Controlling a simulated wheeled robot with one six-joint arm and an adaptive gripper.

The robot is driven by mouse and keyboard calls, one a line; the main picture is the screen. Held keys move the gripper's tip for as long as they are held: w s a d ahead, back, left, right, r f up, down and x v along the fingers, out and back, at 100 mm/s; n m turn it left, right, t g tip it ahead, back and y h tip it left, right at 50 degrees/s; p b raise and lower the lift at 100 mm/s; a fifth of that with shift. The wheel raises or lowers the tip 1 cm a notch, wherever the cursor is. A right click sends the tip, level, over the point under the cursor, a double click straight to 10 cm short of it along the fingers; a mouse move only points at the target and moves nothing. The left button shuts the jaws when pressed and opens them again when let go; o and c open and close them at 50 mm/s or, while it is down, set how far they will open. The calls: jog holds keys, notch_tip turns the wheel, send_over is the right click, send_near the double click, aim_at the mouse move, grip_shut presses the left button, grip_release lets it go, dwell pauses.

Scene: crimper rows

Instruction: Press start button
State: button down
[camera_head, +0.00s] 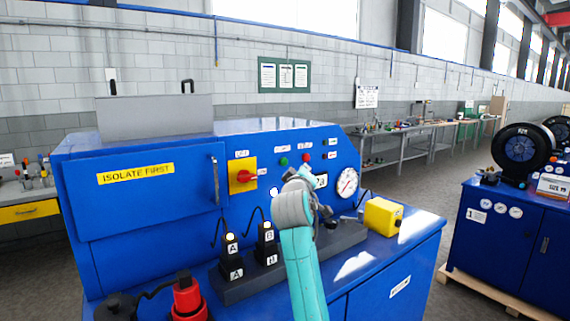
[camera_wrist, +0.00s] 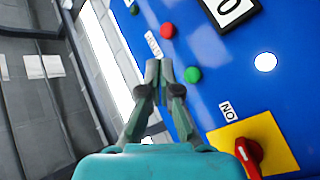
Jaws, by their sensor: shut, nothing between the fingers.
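A blue machine (camera_head: 140,215) carries a control panel. A green button (camera_head: 283,161) sits on the panel with a red button (camera_head: 305,157) to its right. Small white labels above them are too small to read surely. In the wrist view the green button (camera_wrist: 192,75) is just right of my fingertips, and the red button (camera_wrist: 167,30) is farther up. My gripper (camera_wrist: 165,72) is shut and empty, pointing at the panel near the green button. Contact cannot be told. In the head view my gripper (camera_head: 297,174) is just below the green button, partly hidden by my wrist.
A red rotary switch (camera_head: 246,176) on a yellow plate is left of the buttons. A gauge (camera_head: 347,183) is at the right. Black lettered blocks (camera_head: 230,258) and a yellow box (camera_head: 383,217) stand on the ledge below. A red-and-black tool (camera_head: 187,298) is front left.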

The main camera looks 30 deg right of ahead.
jog(key=w, duration=0.6)
jog(key=shift+w+a, duration=0.1)
jog(key=shift+w, duration=0.1)
dwell(1.4)
jog(key=shift+w, duration=0.3)
jog(key=shift+w, duration=0.5)
dwell(0.8)
jog(key=shift+s, duration=0.95)
jog(key=shift+s, duration=2.5)
